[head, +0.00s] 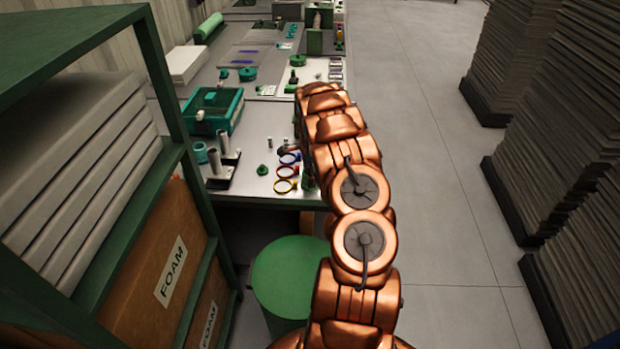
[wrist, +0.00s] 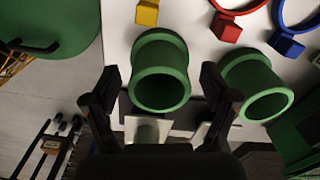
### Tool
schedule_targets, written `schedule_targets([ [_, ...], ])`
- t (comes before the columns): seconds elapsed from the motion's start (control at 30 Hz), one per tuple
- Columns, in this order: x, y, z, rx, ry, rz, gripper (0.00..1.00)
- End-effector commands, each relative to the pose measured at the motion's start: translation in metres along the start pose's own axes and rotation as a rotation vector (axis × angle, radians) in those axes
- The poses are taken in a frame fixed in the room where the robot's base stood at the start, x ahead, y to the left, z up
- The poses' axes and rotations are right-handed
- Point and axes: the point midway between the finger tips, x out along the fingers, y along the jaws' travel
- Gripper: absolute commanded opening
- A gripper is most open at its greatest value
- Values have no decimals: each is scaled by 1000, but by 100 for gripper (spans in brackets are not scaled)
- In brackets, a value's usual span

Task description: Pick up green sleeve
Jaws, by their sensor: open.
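Two green flanged sleeves show in the wrist view, with their round open ends toward the camera. One green sleeve (wrist: 160,62) lies in line with the gap between the fingers of my gripper (wrist: 160,75). The other green sleeve (wrist: 262,85) is just right of the right finger. My gripper is open, its fingers spread to either side of the first sleeve. Whether a finger touches it I cannot tell. In the head view my copper arm hides the gripper; a green piece (head: 308,182) shows partly beside it near the table's front edge.
Rings with yellow (wrist: 147,13), red (wrist: 225,28) and blue (wrist: 287,44) tags lie close to the sleeves. A green stool (head: 287,275) stands before the table (head: 265,197). A green bin (head: 213,112) sits at left. Shelving (head: 160,90) is left; stacked sheets (head: 560,130) are right.

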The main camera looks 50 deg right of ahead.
Motion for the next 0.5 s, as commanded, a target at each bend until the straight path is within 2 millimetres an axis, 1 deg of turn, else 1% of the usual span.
schedule_targets([
  [0.13,0,0,0,1,0,0,85],
  [0.5,0,0,0,1,0,0,46],
])
